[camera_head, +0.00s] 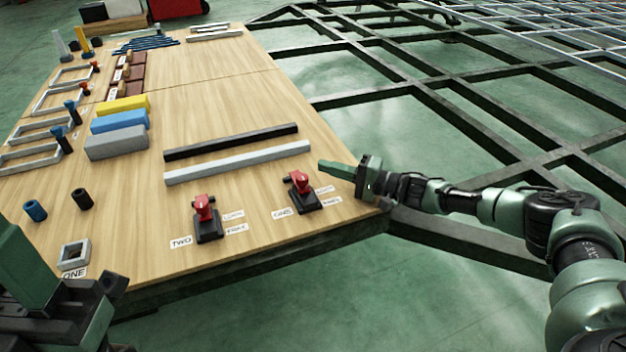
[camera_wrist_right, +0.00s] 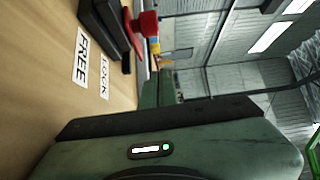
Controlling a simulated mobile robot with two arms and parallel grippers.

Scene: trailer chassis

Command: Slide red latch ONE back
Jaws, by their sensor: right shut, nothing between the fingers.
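Red latch ONE (camera_head: 299,181) is a red handle on a black base (camera_head: 305,202) near the board's right front corner, with a ONE label (camera_head: 283,213) beside it. Its handle stands at the far end of the base, on the LOCK label side. In the right wrist view the latch's red handle (camera_wrist_right: 148,24) and black base (camera_wrist_right: 100,22) show at the top, by the FREE (camera_wrist_right: 80,57) and LOCK (camera_wrist_right: 104,77) labels. My right gripper (camera_head: 328,166) is shut and empty, just right of and beyond the latch, apart from it. My left gripper (camera_head: 25,265) shows only partly at bottom left.
A second red latch, TWO (camera_head: 204,209), stands to the left. A grey bar (camera_head: 238,163) and a black bar (camera_head: 231,142) lie behind the latches. Coloured blocks (camera_head: 118,122) lie farther left. The dark chassis frame (camera_head: 460,115) is right of the wooden board (camera_head: 215,95).

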